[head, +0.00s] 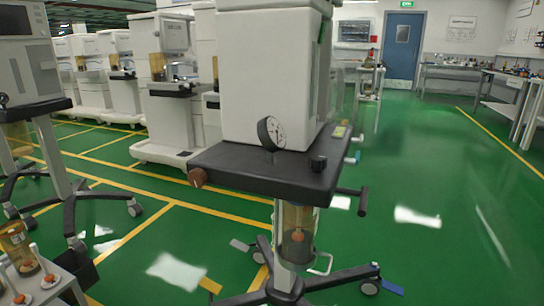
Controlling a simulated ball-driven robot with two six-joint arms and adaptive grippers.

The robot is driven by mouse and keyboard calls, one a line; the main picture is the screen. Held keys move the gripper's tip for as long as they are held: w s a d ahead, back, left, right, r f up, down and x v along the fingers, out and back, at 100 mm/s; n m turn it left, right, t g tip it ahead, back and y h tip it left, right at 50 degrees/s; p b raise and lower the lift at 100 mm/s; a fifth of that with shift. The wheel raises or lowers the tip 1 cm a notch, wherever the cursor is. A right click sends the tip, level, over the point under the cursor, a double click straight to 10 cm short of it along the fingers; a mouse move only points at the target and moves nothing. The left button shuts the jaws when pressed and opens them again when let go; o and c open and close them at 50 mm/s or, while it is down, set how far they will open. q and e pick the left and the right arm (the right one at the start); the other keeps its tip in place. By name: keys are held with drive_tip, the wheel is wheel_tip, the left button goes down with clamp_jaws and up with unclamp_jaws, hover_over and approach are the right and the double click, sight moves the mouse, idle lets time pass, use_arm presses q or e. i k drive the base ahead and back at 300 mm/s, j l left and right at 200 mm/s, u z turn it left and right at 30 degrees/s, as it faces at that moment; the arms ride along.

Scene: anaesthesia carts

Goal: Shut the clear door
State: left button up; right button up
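The nearest anaesthesia cart (268,85) stands in the middle, with a white box-shaped body on a dark shelf (262,176). A faint see-through panel (338,92) shows at the right side of the white body. It looks like the clear door, seen nearly edge-on and apparently standing out from the body. Its hinge and handle cannot be made out. Neither of my grippers is in view.
A round gauge (270,133) and a black knob (318,163) sit at the shelf. A black bar (352,200) juts out right. The wheeled base (290,292) spreads below. More carts (170,90) stand left and behind. The green floor (440,170) is open on the right.

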sight(368, 63)
drive_tip(key=i+l+u, duration=0.1)
drive_tip(key=l+u, duration=0.95)
drive_tip(key=l, duration=0.45)
drive_tip(key=k+l, duration=0.1)
drive_tip(key=l, duration=0.45)
drive_tip(key=l+u, duration=0.15)
drive_tip(key=l, duration=0.4)
drive_tip(key=k+l, duration=0.1)
drive_tip(key=l, duration=0.45)
drive_tip(key=k+l+u, duration=0.15)
drive_tip(key=l, duration=0.4)
drive_tip(key=i, duration=0.05)
